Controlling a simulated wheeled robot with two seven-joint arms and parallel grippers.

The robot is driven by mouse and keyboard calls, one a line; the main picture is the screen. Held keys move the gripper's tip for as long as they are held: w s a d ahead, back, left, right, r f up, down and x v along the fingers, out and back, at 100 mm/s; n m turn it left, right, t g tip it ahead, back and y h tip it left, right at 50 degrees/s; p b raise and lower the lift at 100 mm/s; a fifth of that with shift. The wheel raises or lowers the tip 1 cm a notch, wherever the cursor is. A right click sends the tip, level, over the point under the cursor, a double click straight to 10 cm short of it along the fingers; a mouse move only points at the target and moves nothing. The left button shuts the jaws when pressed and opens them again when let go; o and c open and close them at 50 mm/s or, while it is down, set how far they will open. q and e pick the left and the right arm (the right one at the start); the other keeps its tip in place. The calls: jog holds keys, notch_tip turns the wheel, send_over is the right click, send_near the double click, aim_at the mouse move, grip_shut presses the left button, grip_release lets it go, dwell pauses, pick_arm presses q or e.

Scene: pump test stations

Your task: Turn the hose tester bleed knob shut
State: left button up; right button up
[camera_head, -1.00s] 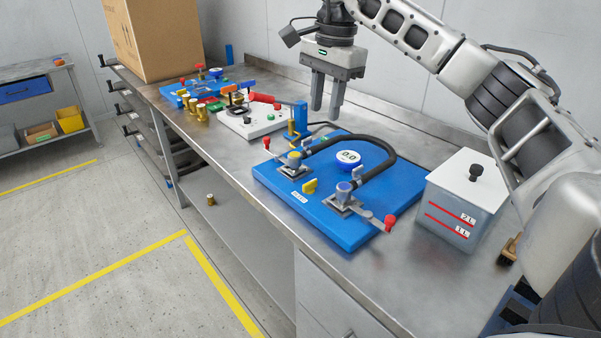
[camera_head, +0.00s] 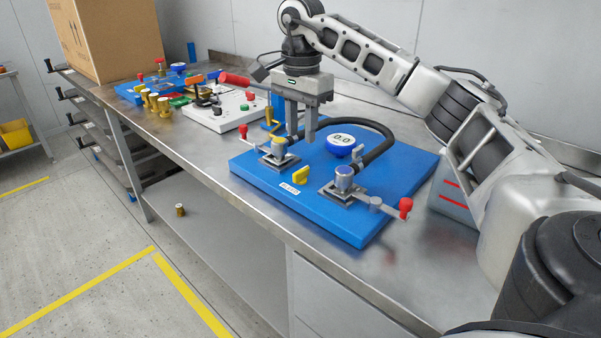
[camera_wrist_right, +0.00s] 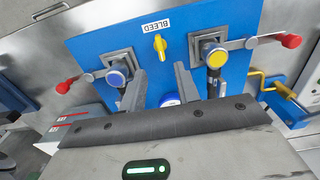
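The bleed knob (camera_head: 302,176) is a small yellow knob on the front part of the blue hose tester board (camera_head: 345,222), beside a white label. In the right wrist view the yellow knob (camera_wrist_right: 160,45) stands next to a label reading BLEED, its grip upright in the picture. My right gripper (camera_head: 301,138) points down above the board, behind and above the knob, apart from it. Its fingers are open and empty. In the right wrist view the knob lies beyond the gap between the fingertips (camera_wrist_right: 159,72). My left gripper is not in view.
Two valves with red-tipped levers (camera_head: 405,207) flank the knob, joined by a black hose (camera_head: 380,140). A round gauge (camera_head: 341,143) reading 0.0 sits behind it. A grey tank (camera_head: 452,198) stands right, partly hidden by my arm. The steel bench front is clear.

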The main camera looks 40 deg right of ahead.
aim_at(301, 170)
notch_tip(301, 170, down, 10)
jog(key=shift+r, duration=0.25)
grip_shut()
